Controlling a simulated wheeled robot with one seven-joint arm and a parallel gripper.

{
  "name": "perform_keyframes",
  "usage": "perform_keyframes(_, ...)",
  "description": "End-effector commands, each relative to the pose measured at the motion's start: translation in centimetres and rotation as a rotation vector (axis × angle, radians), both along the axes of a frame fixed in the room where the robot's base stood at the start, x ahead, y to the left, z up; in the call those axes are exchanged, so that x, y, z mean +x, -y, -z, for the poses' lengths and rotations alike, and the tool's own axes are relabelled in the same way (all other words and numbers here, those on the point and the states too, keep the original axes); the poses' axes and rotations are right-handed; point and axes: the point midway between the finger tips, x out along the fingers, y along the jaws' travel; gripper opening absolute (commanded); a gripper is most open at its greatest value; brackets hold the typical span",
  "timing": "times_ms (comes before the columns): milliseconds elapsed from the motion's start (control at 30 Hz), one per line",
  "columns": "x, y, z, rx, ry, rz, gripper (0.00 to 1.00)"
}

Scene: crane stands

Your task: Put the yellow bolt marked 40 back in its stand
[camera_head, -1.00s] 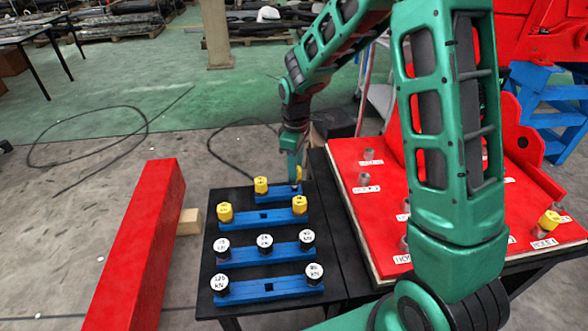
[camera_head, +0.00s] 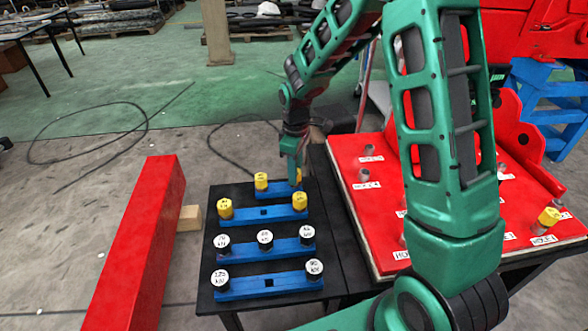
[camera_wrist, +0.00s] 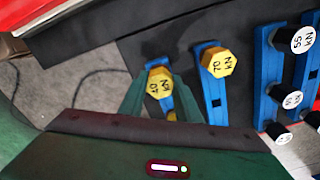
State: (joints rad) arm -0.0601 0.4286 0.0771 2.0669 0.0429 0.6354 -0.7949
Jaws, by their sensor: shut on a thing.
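The yellow bolt marked 40 (camera_wrist: 159,83) is held between the two fingers of my gripper (camera_wrist: 158,92). In the head view my gripper (camera_head: 294,180) is at the right end of the rearmost blue stand (camera_head: 279,191), and the held bolt (camera_head: 299,175) shows partly behind the fingers. The bolt is over or in the right end of that stand; how deep it sits is hidden. Another yellow bolt (camera_head: 261,181) stands at the stand's left end. In the wrist view the blue stand (camera_wrist: 183,101) shows below the held bolt.
Blue stands with yellow bolts (camera_head: 300,200) and white-topped bolts (camera_head: 265,238) fill the black table (camera_head: 209,262) in front. A red panel table (camera_head: 372,205) with pegs is close on the right. A red beam (camera_head: 140,240) lies left.

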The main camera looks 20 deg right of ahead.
Motion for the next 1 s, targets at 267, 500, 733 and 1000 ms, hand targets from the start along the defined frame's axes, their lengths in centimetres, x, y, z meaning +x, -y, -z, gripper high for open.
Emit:
perform_keyframes(267,0.0,0.0,0.8,0.0,0.001,0.0,0.4)
perform_keyframes(500,0.0,0.0,0.8,0.0,0.0,0.0,0.52)
perform_keyframes(733,0.0,0.0,0.8,0.0,0.0,0.0,0.52)
perform_keyframes(1000,0.1,0.0,-0.7,0.0,0.001,0.0,0.52)
